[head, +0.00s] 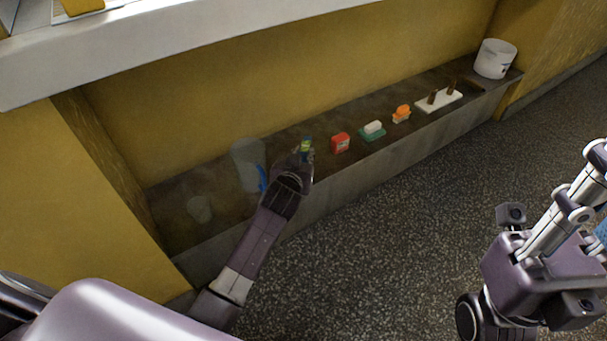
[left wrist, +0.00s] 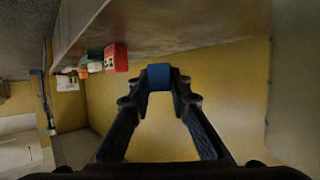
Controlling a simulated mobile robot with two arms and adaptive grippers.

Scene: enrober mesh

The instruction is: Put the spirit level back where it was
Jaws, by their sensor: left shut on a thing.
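The spirit level (head: 306,146) shows in the head view as a small blue and yellow-green piece at the tip of my left gripper (head: 304,154). My left gripper is shut on it, above the dark ledge, to the left of the red box. In the left wrist view the blue end of the spirit level (left wrist: 159,74) sits between the two fingertips. The fingers hide part of it. I cannot tell whether it touches the ledge. My right arm is at the lower right of the head view; its gripper fingers do not show.
Along the ledge (head: 220,212) stand a red box (head: 340,143), a white and green item (head: 373,130), an orange item (head: 402,113), a white board with brown pegs (head: 439,101) and a white bucket (head: 495,58). A clear container (head: 247,160) and blue item (head: 262,178) are left.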

